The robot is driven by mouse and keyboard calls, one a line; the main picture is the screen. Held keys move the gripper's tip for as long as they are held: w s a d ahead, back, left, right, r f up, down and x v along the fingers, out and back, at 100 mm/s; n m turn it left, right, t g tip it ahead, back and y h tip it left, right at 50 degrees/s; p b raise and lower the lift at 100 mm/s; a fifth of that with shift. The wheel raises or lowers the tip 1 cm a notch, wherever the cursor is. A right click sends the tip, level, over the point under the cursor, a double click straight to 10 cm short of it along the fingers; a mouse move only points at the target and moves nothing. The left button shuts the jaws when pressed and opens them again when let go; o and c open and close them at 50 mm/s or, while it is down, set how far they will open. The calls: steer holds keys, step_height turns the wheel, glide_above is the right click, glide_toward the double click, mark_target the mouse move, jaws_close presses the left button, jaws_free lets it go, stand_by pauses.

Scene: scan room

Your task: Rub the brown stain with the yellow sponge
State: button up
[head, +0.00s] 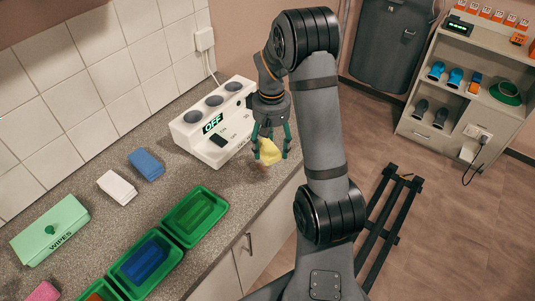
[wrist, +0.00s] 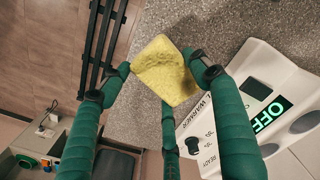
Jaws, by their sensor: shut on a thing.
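My gripper (head: 270,157) is shut on the yellow sponge (head: 268,150), over the grey speckled counter (head: 228,192) near its front edge. In the wrist view the sponge (wrist: 163,68) is pinched between the green fingers, tilted, with its broad face showing. I cannot tell whether the sponge touches the counter or hangs just above it. I cannot make out the brown stain in either view; the sponge and fingers hide part of the counter there.
A white warmer (head: 190,128) with an OFF display stands close left of my gripper. A blue block (head: 146,164), a white block (head: 117,187), a green wipes box (head: 50,231) and green trays (head: 224,207) are further left. The cabinet front (head: 262,240) drops off beside the counter edge.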

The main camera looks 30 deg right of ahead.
steer(key=shift+s+f+b, duration=0.1)
steer(key=shift+f+b, duration=0.15)
steer(key=shift+b, duration=0.5)
